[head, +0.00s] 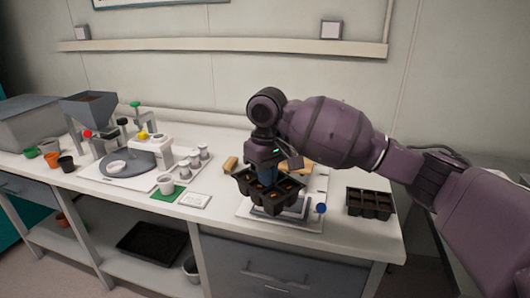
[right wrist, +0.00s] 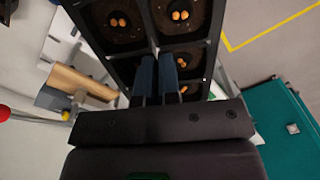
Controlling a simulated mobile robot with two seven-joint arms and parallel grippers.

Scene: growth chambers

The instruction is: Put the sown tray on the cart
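The sown tray (head: 264,197) is a black tray of square cells with dark soil and small orange seeds. It shows close up in the right wrist view (right wrist: 155,38), with pairs of seeds in several cells. My right gripper (head: 267,172) comes down on it from above. Its two blue-grey fingers (right wrist: 157,75) are shut on a dividing wall between cells. The tray appears held just above a flat scale-like platform (head: 282,222) on the bench. My left gripper is not in view. I cannot clearly make out a cart.
A second black cell tray (head: 370,203) stands on the white bench (head: 350,232) at right. Left are small pots (head: 52,159), a round grey dish station (head: 128,161) and white cups (head: 194,160). The right wrist view shows a teal box-like thing (right wrist: 275,120) on the floor.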

